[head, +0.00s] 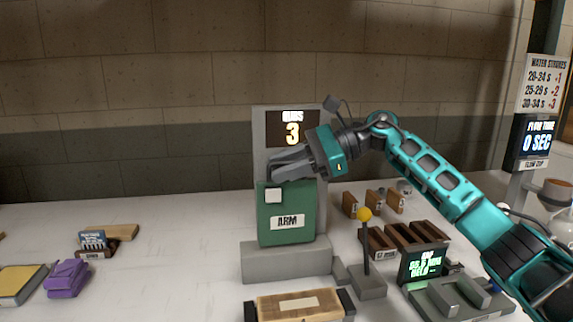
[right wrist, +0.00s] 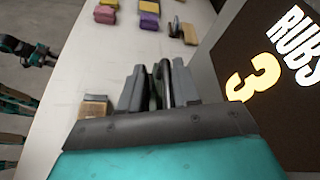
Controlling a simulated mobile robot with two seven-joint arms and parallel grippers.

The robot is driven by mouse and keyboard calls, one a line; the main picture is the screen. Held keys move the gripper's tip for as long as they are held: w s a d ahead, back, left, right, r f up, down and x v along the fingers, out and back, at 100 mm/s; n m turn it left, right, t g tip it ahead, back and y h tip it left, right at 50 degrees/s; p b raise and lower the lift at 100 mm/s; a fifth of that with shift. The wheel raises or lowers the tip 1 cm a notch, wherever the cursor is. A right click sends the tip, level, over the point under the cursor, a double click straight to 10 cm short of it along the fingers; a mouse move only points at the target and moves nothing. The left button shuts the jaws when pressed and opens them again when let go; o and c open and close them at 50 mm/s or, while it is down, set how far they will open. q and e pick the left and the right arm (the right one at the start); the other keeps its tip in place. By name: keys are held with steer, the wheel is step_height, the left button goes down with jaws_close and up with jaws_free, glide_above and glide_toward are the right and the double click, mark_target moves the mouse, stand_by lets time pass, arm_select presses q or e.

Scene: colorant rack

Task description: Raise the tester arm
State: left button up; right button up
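The tester arm is a green panel (head: 287,225) with a white ARM label. It stands upright in front of the grey tester post (head: 262,130), above its grey base. My right gripper (head: 274,172) is at the panel's top edge, coming in from the right. In the right wrist view its fingers (right wrist: 157,88) are close together with a thin dark greenish strip between them, apparently the panel's top part. My left arm shows small at the left edge of the right wrist view (right wrist: 22,48); its fingers are too small to read.
A display on the post reads RUBS 3 (head: 292,130). A wooden-topped block (head: 300,305) lies in front of the base. A yellow-knobbed lever (head: 366,250) stands to its right. Purple cloths (head: 66,278) lie left. The table between is clear.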

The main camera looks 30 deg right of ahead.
steer(key=shift+o, duration=0.4)
steer(key=shift+d+r, duration=0.1)
steer(key=shift+r, duration=0.05)
steer(key=b+v, duration=0.1)
steer(key=v, duration=1.1)
steer(key=shift+s+d, duration=0.25)
steer(key=shift+d, duration=0.1)
